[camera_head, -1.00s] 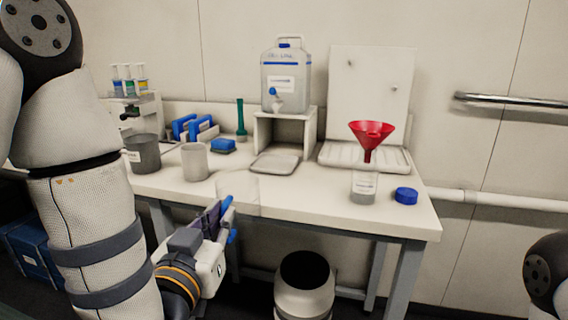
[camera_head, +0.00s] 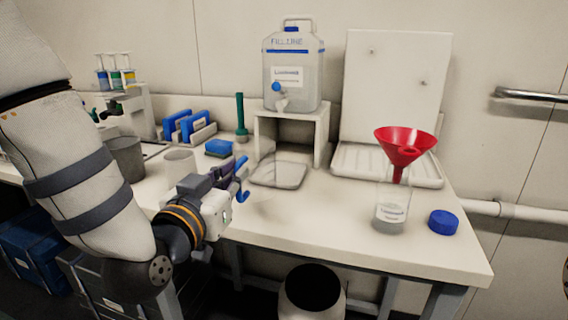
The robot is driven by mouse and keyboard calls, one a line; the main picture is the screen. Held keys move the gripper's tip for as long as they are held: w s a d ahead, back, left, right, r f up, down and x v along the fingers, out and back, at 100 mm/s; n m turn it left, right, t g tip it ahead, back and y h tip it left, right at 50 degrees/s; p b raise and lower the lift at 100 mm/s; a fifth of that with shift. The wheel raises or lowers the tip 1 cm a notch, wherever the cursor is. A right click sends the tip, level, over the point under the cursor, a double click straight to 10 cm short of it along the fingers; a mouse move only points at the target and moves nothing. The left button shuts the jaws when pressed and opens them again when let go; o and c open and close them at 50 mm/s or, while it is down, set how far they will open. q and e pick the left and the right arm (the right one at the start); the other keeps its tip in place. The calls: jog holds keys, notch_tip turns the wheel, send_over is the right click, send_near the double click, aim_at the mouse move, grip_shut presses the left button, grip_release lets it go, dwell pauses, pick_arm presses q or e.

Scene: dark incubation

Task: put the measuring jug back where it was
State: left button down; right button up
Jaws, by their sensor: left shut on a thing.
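My left gripper (camera_head: 241,180) is over the front middle of the white bench, its blue fingertips pointing right. It is shut on the clear measuring jug (camera_head: 266,178), which is very faint against the bench and the shallow grey tray (camera_head: 290,182) behind it. I cannot tell whether the jug touches the bench or tray. The tray lies in front of a white stand (camera_head: 319,135) that bears a carboy (camera_head: 292,80) with a blue tap. My right gripper is not in view.
A bottle (camera_head: 391,212) with a red funnel (camera_head: 404,145) stands right, beside a blue cap (camera_head: 443,221). A whitish cup (camera_head: 181,164) and grey beaker (camera_head: 127,158) stand left, near my arm. A white bin (camera_head: 311,294) is below. The front-middle bench is clear.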

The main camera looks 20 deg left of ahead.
aim_at(262, 146)
pick_arm(q)
jog(key=w, duration=0.5)
jog(key=w+b, duration=0.1)
jog(key=w, duration=0.4)
jog(key=w+b, duration=0.1)
jog(key=w, duration=0.4)
jog(key=shift+w+d, duration=0.1)
jog(key=shift+d, duration=0.15)
jog(key=shift+w, duration=0.25)
jog(key=shift+w+f, duration=0.25)
jog(key=shift+f, duration=0.55)
jog(key=shift+w+f, duration=0.2)
jog(key=shift+f, duration=0.6)
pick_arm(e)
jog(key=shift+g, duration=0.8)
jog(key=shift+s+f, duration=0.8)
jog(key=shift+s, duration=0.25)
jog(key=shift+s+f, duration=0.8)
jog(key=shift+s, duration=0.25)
pick_arm(q)
jog(key=shift+f, duration=0.1)
jog(key=c, duration=1.7)
grip_release()
jog(key=shift+f, duration=0.1)
